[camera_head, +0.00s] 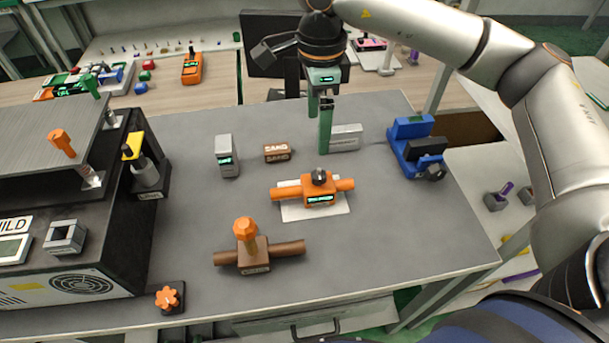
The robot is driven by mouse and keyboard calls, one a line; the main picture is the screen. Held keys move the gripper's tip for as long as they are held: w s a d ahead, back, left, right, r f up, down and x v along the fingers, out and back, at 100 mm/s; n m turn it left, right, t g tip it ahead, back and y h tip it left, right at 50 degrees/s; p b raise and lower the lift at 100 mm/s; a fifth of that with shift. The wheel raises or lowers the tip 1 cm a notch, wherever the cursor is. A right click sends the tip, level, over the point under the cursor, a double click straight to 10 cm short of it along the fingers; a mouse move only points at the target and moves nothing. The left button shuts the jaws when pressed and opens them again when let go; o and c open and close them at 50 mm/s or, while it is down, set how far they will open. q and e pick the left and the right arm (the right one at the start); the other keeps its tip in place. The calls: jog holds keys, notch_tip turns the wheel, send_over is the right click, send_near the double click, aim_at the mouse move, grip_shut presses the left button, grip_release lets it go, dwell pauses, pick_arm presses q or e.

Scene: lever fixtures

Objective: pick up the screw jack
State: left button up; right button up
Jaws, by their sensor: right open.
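My right gripper (319,133) has green fingers, points down and is open and empty above the back middle of the grey bench. No label that I can read marks the screw jack, so I cannot tell for sure which thing it is. An orange fixture (320,196) with side arms and a dark knob lies on a white sheet, in front of and below the gripper. A brown fixture (254,262) with an orange knob on top stands nearer the front edge. A black fixture (147,178) with a yellow top stands beside the dark machine. My left gripper is not in view.
A grey block (227,157), a small brown block (277,152) and a pale block (346,137) stand near the gripper. A blue vise-like fixture (408,142) is at the right. The dark machine (75,250) fills the left. The bench's front right is clear.

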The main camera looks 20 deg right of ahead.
aim_at(316, 185)
notch_tip(316, 185, down, 6)
jog(key=b, duration=0.4)
jog(key=shift+w+f+b, duration=0.1)
jog(key=shift+b, duration=0.3)
jog(key=shift+w+f+b, duration=0.1)
jog(key=shift+f+b, duration=0.25)
jog(key=shift+f, duration=0.15)
notch_tip(316, 185, down, 7)
jog(key=shift+r, duration=0.15)
jog(key=shift+w+d+f+p, duration=0.1)
jog(key=shift+f+p, duration=0.1)
jog(key=shift+f, duration=0.7)
jog(key=shift+s+d+f+p, duration=0.15)
jog(key=shift+f+p, duration=0.1)
jog(key=shift+f, duration=0.7)
jog(key=shift+w+d+f+p, duration=0.1)
jog(key=shift+w+f+p, duration=0.1)
jog(key=shift+f, duration=0.7)
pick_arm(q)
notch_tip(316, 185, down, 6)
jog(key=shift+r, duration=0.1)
pick_arm(e)
jog(key=shift+c, duration=0.2)
jog(key=c, duration=1.5)
jog(key=shift+r, duration=0.1)
grip_shut()
